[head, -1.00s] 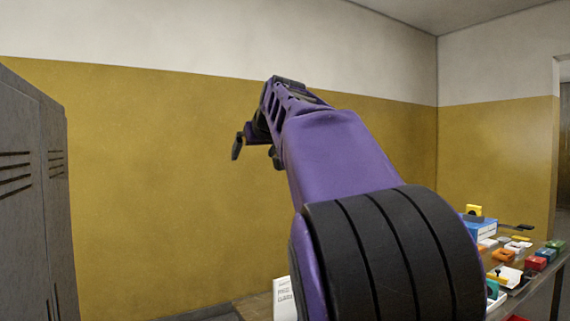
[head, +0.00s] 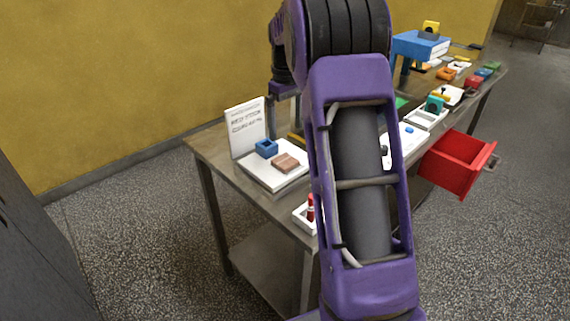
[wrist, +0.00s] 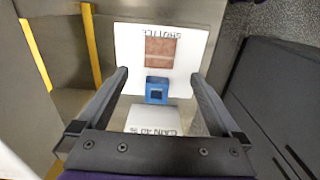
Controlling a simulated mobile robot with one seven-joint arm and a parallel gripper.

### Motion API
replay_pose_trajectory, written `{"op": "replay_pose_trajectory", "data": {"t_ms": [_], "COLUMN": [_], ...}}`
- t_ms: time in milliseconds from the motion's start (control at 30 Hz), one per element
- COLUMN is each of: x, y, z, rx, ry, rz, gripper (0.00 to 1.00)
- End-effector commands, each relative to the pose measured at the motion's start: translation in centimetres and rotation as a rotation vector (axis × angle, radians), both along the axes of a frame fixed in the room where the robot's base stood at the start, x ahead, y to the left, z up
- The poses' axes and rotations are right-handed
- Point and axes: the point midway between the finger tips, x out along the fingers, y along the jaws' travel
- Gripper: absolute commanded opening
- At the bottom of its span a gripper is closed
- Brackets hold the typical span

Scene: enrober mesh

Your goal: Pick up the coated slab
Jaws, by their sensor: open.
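A flat brown slab (head: 285,162) lies on a white board (head: 262,178) at the near left end of the table in the head view. It also shows in the wrist view as a brown square (wrist: 160,52) on the board (wrist: 124,42). A small blue block (head: 266,147) with a dark opening sits beside the slab; it shows in the wrist view (wrist: 157,82) too. My gripper (wrist: 159,76) is open and empty above the board. The blue block lies between its fingers in the picture and the slab just past the fingertips. In the head view my arm hides most of the gripper.
A white sign (head: 246,130) stands behind the board. A small white tray (head: 302,218) with a red item sits at the near table edge. An open red drawer (head: 457,163) juts from the table. Several small coloured items crowd the far right end. Yellow bars (wrist: 92,45) run left of the board.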

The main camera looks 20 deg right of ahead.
Motion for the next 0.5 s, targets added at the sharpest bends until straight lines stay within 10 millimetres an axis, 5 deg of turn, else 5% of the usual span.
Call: {"op": "replay_pose_trajectory", "data": {"t_ms": [200,500], "x": [0.0,0.0], "y": [0.0,0.1], "z": [-4.1,-6.5], "rx": [0.001,0.000], "ry": [0.000,0.000], "rz": [-0.001,-0.001], "gripper": [1.00,1.00]}}
